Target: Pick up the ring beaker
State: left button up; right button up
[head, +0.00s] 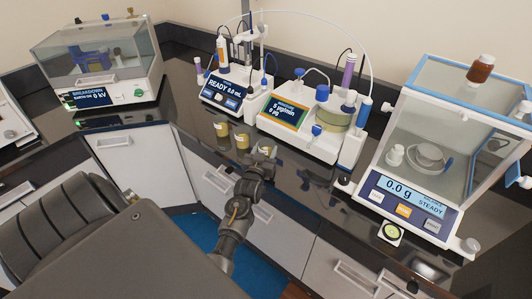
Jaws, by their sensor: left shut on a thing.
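Two small beakers with yellow contents, a left one (221,129) and a right one (242,138), stand on the dark bench top near its front edge. My left gripper (264,154) is just right of them, at the bench's front edge. It is shut on a small beaker (267,147), of which only a little shows between the fingers. I cannot tell from its look whether this is the ring beaker, or whether its base touches the bench. My right gripper is not in view.
Behind stand a titrator reading READY (222,92) and a white instrument with a green screen (284,112). A glass-walled balance (408,197) is at right, with a small round yellow-green item (391,232) before it. Bench right of the gripper is mostly clear.

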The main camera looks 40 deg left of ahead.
pick_arm(q)
notch_tip(320, 180, up, 10)
jog(key=b, duration=0.2)
jog(key=s+d+r+m+h, duration=0.1)
jog(key=s+d+r+h, duration=0.1)
jog(key=d, duration=0.5)
jog(key=s+d+r+m+t+h+p, duration=0.1)
jog(key=s+d+r+m+h, duration=0.1)
jog(key=s+d, duration=0.3)
jog(key=s+d+r+m+h, duration=0.1)
jog(key=s+d+r+h, duration=0.2)
jog(key=d, duration=0.8)
jog(key=shift+s+m+t+p, duration=0.3)
jog(key=shift+s+m+p, duration=0.05)
jog(key=shift+m, duration=0.05)
